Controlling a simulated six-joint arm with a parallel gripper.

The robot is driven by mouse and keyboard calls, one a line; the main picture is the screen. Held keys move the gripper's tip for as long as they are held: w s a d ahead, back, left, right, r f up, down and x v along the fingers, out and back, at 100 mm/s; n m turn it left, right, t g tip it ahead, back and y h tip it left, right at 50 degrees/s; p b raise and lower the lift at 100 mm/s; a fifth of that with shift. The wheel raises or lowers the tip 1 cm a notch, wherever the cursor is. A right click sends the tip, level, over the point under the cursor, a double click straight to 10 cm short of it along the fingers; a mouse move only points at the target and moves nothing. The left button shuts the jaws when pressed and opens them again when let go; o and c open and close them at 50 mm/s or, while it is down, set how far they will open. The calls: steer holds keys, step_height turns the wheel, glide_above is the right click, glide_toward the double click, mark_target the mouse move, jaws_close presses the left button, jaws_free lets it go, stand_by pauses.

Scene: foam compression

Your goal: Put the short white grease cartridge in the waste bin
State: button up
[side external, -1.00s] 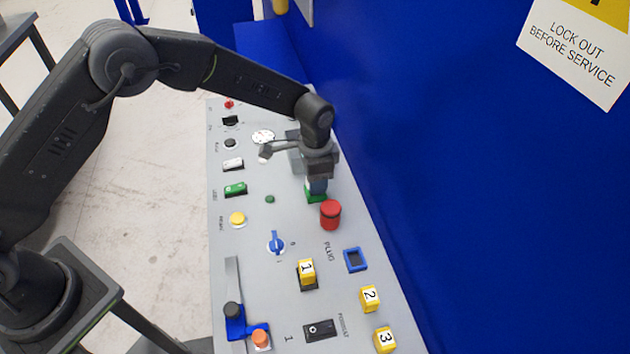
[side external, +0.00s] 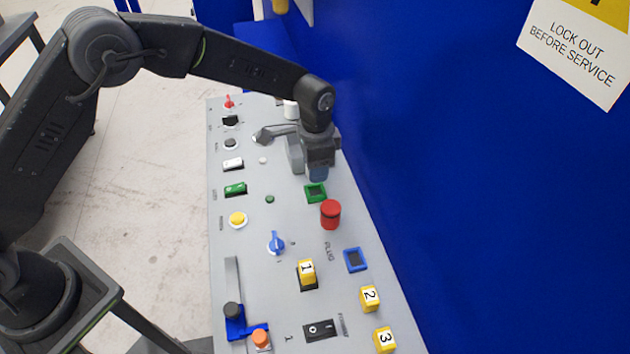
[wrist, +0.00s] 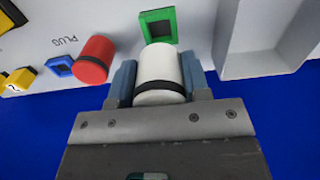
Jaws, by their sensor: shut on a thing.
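My gripper (wrist: 160,80) is shut on a short white cartridge (wrist: 160,70) with a black band, one blue finger on each side of it in the wrist view. In the side external view my gripper (side external: 317,175) hangs just above and behind the green square frame (side external: 315,193), and the cartridge is hidden there. The wrist view shows the green frame (wrist: 172,14) just beyond the cartridge. A grey open-topped bin (wrist: 222,35), likely the waste bin, is at the right in the wrist view. It also shows as a grey block (side external: 294,153) partly behind my gripper.
A blue square frame (side external: 355,260) and numbered yellow blocks (side external: 370,298) are nearer the front. A white cylinder (side external: 291,109) stands behind my wrist. A blue wall (side external: 450,200) borders the panel at right.

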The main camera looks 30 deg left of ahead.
steer(key=shift+r, duration=0.25)
